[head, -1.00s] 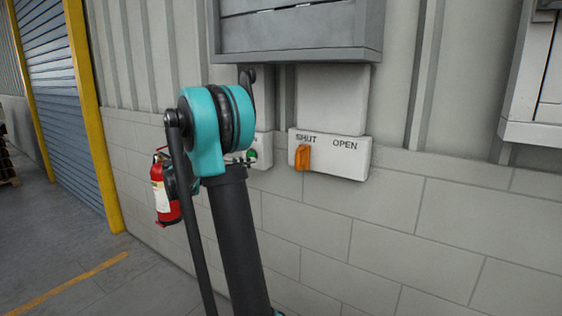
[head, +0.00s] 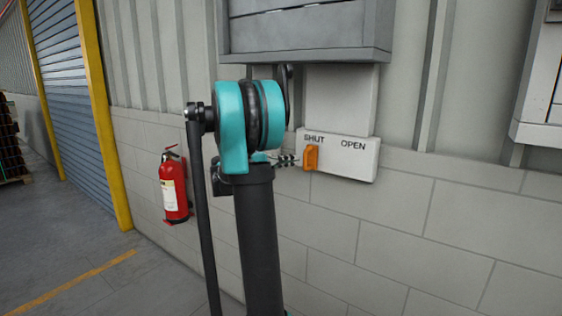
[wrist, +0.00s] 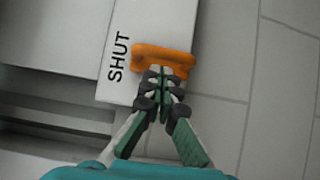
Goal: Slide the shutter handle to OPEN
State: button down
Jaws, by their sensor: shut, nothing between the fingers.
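The orange shutter handle (head: 311,158) sits under the word SHUT at the left end of the white switch box (head: 358,166) on the wall. The word OPEN is at the right end of the box. My gripper (head: 292,161) is closed and empty, with its tips just left of the handle in the head view. In the wrist view the handle (wrist: 152,59) lies just beyond the closed fingertips (wrist: 161,74), which overlap its near edge. I cannot tell whether they touch it. The word OPEN is out of the wrist view.
A grey shutter housing (head: 306,32) juts out above the box. A red fire extinguisher (head: 173,188) hangs on the wall at left, beside a yellow door post (head: 102,120). The wall right of the box is bare below a white cabinet (head: 537,95).

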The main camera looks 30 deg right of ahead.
jog(key=shift+s+d, duration=0.2)
jog(key=shift+s, duration=0.15)
jog(key=s+d, duration=0.3)
jog(key=s, duration=0.4)
jog(key=s+d, duration=0.3)
jog(key=s, duration=0.4)
jog(key=shift+s, duration=0.2)
